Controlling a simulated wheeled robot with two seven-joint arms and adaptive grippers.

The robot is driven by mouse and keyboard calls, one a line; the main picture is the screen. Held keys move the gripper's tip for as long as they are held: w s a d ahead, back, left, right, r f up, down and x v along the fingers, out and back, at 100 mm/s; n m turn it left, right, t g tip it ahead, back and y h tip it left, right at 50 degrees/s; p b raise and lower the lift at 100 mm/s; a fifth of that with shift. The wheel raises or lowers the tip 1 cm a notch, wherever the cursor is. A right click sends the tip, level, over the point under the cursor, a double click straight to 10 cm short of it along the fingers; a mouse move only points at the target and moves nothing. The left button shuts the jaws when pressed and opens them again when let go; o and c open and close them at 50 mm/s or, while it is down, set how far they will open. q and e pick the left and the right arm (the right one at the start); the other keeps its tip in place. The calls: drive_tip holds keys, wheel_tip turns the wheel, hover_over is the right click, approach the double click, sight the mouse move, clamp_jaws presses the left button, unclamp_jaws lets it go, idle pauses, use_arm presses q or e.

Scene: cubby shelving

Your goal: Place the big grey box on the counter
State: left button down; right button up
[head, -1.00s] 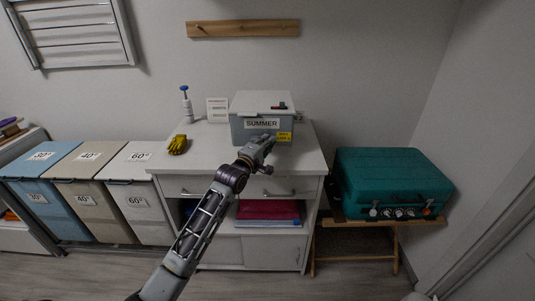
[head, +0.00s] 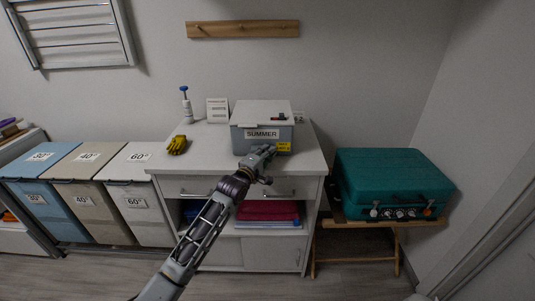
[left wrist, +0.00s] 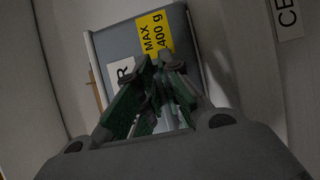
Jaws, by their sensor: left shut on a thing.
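The big grey box (head: 262,132) has a pale lid, a white SUMMER label and a yellow tag. It is over the right half of the white counter (head: 205,157); I cannot tell if its underside touches the top. My left gripper (head: 269,150) is at the lower front of the box, just below the yellow tag, and is shut on it. In the left wrist view the box (left wrist: 120,40) fills the upper middle, tilted in the picture, with my fingers (left wrist: 160,72) close together against it. The exact grip is dark and partly hidden. My right gripper is out of view.
A teal case (head: 392,182) sits on a wooden stand at right. Hampers (head: 128,190) stand at left. The counter's left front is clear.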

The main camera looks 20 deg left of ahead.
use_arm(q)
drive_tip(key=shift+r, duration=0.2)
drive_tip(key=shift+f, duration=0.1)
drive_tip(key=c, duration=1.9)
unclamp_jaws()
drive_tip(key=shift+f, duration=0.15)
drive_tip(key=shift+c, duration=0.2)
drive_tip(key=o, duration=0.3)
drive_tip(key=shift+o, duration=0.2)
drive_tip(key=shift+s, duration=0.1)
